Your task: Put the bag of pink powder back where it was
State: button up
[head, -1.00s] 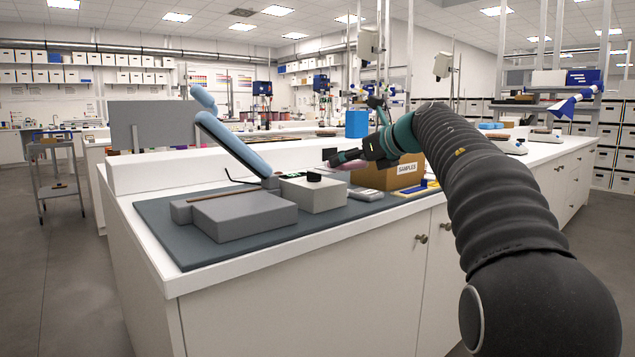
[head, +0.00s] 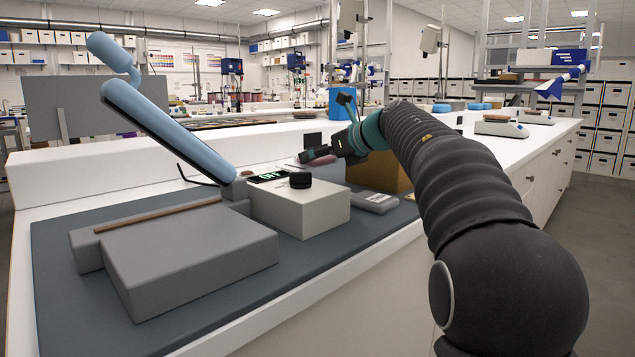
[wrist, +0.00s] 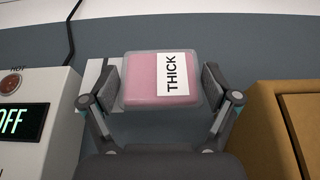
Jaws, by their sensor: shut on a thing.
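In the wrist view, the bag of pink powder (wrist: 142,82) is a clear, rounded pack with a white label reading THICK. My gripper (wrist: 160,88) is shut on it, with one finger pad against each side. In the head view, my gripper (head: 318,154) is over the bench behind the beige control box, and only a little pink of the bag shows there. I cannot tell from these frames how far the bag is above the surface. A small white flat piece (wrist: 94,72) lies just left of the bag in the wrist view, partly hidden by a finger.
The beige box (head: 300,208) with a black knob and OFF display stands left of my gripper. A brown cardboard box (head: 380,172) stands close on the right. A grey block (head: 190,260) and raised blue arm (head: 165,125) occupy the dark mat (head: 75,300).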

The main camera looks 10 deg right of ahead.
jog(key=shift+f+b, duration=0.5)
jog(key=shift+f, duration=2)
jog(key=shift+f, duration=0.1)
jog(key=o, duration=1)
jog(key=v, duration=1.2)
jog(key=shift+d, duration=0.1)
